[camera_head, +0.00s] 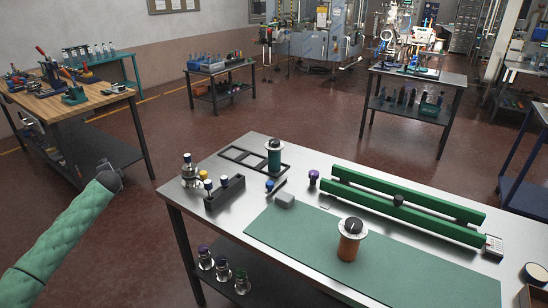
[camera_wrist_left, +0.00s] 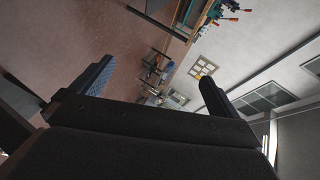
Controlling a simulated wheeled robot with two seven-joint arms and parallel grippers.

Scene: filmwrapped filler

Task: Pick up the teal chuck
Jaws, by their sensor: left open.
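The teal chuck (camera_head: 274,160) looks like an upright teal cylinder with a pale flange and a dark top. It stands at the back left of the steel table (camera_head: 228,158), at the right end of a black open frame (camera_head: 245,158). My left gripper (camera_head: 110,177) is off the table's left side, well apart from the chuck, its fingers hard to make out there. In the left wrist view my left gripper (camera_wrist_left: 157,72) is open and empty, and the chuck is not seen. My right gripper is not in view.
An orange-brown cylinder with a dark top (camera_head: 349,243) stands on the green mat (camera_head: 300,236). A black block with capped bottles (camera_head: 224,193), a grey block (camera_head: 285,200) and long green bars (camera_head: 400,203) share the table. Floor lies open between the tables.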

